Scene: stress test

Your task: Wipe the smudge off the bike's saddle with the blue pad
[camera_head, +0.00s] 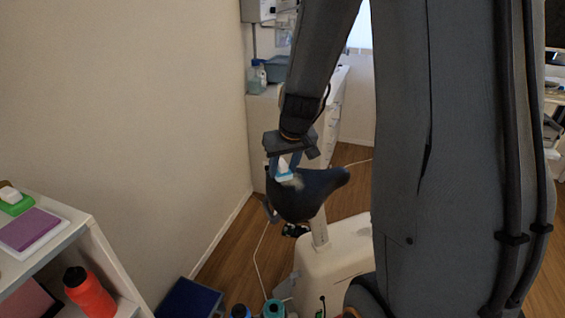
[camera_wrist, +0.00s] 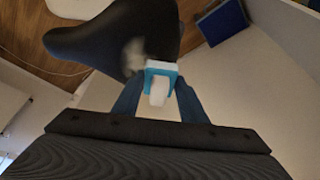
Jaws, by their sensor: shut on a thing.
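The dark bike saddle (camera_head: 312,198) stands on a light post in the middle of the head view, and fills the upper part of the wrist view (camera_wrist: 112,38). A pale smudge (camera_head: 296,183) marks its top; in the wrist view the smudge (camera_wrist: 133,55) lies right beside the pad. The blue pad (camera_head: 285,177) has a white handle on top. My gripper (camera_head: 284,163) is shut on the white handle (camera_wrist: 158,90), with the pad (camera_wrist: 161,66) at the saddle's surface. I cannot tell whether the pad touches the saddle.
A shelf (camera_head: 90,247) at the lower left holds a green-based block (camera_head: 15,203), a purple pad (camera_head: 30,229) and an orange bottle (camera_head: 88,292). A dark blue box (camera_head: 188,299) is on the floor. A counter (camera_head: 262,108) with bottles stands behind the saddle. The wall is at left.

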